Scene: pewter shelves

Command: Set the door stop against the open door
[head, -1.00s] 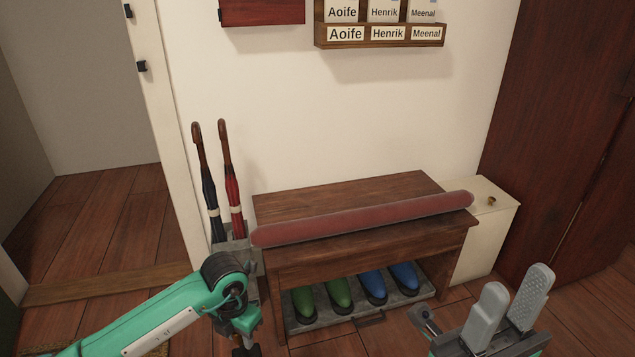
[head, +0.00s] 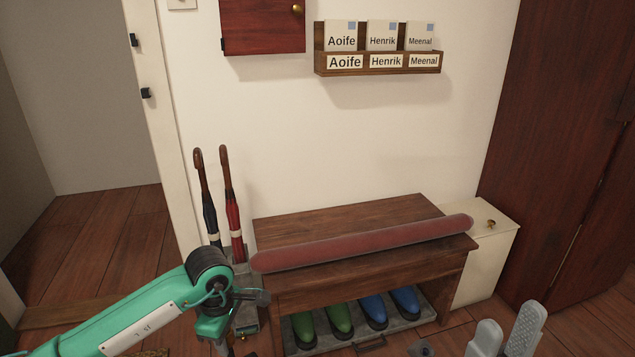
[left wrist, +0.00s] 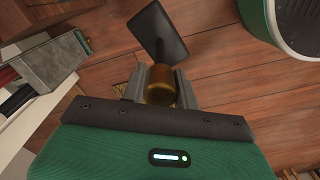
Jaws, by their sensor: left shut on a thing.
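My left gripper (left wrist: 160,88) is shut on the door stop, whose brass-coloured round part (left wrist: 160,92) shows between the fingers. A dark flat piece (left wrist: 162,38) lies just beyond it, over the floor; I cannot tell whether it is joined to the brass. In the head view my left gripper (head: 224,347) points down at the bottom edge, and what it holds is not clear there. The doorway with its pale frame (head: 160,120) is at the left; the door leaf itself is not clearly visible. My right gripper (head: 506,335) is open and empty at bottom right.
An umbrella stand (head: 244,290) with two umbrellas stands between doorway and bench (head: 350,215). A long red roll (head: 365,243) lies on the bench; green and blue shoes are beneath. The stand also shows in the left wrist view (left wrist: 48,65). Floor beyond the doorway (head: 95,240) is clear.

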